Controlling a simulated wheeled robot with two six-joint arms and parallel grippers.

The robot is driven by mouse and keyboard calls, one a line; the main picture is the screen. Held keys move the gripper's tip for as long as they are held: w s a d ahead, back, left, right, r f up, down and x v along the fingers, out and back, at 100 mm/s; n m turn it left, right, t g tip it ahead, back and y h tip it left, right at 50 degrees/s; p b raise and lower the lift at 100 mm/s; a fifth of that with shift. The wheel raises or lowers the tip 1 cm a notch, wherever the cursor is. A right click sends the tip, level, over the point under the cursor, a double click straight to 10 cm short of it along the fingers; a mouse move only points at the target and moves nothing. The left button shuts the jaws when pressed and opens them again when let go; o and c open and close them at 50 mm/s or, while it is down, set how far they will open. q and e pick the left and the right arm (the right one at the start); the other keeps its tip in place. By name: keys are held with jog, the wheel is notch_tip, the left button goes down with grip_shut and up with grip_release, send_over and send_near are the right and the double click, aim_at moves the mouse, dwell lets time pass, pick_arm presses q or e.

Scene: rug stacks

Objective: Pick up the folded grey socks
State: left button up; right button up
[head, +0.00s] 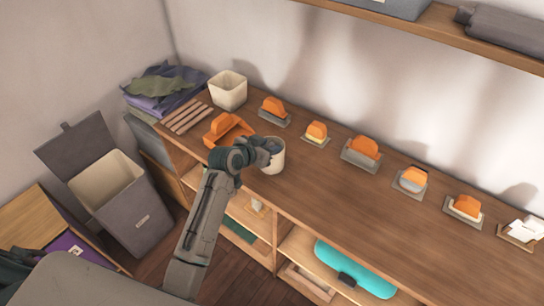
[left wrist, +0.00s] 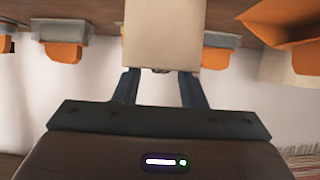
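I cannot clearly make out the folded grey socks. A pale cup-like container (head: 272,157) stands on the wooden counter, and a small dark patch shows at its top, too small to tell what it is. My left gripper (head: 268,148) is at the container's rim in the head view. In the left wrist view, which looks upside down, the container (left wrist: 163,35) lies just beyond the fingertips. My left gripper (left wrist: 160,80) has its fingers apart, with a dark sliver at the rim between the tips. My right gripper is not in view.
Several orange items on grey stands, such as one (head: 364,149), line the counter (head: 340,205). A cream bin (head: 228,91), an orange tray (head: 225,128) and folded cloths (head: 160,90) are at the left. A shelf (head: 440,25) overhangs the back. A lidded bin (head: 125,205) stands on the floor.

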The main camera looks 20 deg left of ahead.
pick_arm(q)
jog(key=shift+w+f, duration=0.1)
grip_shut()
